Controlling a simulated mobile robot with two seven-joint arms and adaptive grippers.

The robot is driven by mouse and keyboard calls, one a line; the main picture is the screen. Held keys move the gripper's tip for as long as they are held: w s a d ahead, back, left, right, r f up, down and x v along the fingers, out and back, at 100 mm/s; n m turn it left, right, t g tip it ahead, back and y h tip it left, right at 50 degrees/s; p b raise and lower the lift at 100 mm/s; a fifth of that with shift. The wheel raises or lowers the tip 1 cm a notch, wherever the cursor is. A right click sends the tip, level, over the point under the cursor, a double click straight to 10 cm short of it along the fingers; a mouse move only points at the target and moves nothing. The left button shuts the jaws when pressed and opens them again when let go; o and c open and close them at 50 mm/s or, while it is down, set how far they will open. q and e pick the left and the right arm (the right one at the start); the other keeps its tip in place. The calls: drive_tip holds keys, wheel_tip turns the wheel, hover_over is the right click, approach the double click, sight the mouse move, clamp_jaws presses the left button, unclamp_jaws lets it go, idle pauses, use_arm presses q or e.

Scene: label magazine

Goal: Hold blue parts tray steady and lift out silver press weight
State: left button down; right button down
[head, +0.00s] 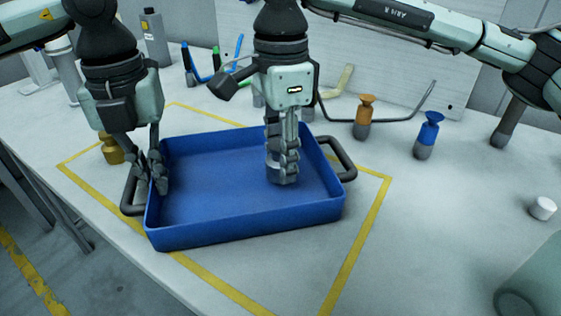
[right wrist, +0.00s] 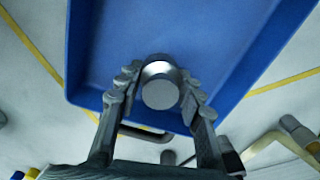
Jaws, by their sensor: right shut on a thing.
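The blue parts tray (head: 240,232) sits on the table inside a yellow outline, with a dark handle at each end; part of it shows in the right wrist view (right wrist: 235,65). My left gripper (head: 153,178) is at the tray's left wall, fingers pointing down, one on the inner side; whether they clamp the wall is unclear. My right gripper (head: 283,178) points down inside the tray toward its right side. It is shut on the silver press weight (right wrist: 161,88), a round metal piece between the fingertips. In the head view the fingers mostly hide the weight.
An orange-topped piece (head: 365,117) and a blue-topped piece (head: 428,135) stand right of the tray. A white cylinder (head: 542,208) is farther right. A brass piece (head: 112,149) stands behind my left gripper. The table in front of the tray is clear.

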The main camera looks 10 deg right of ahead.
wheel_tip(320, 180, up, 9)
drive_tip(key=shift+f, duration=0.1)
use_arm(q)
drive_tip(key=c, duration=1.6)
unclamp_jaws()
drive_tip(key=shift+c, duration=0.2)
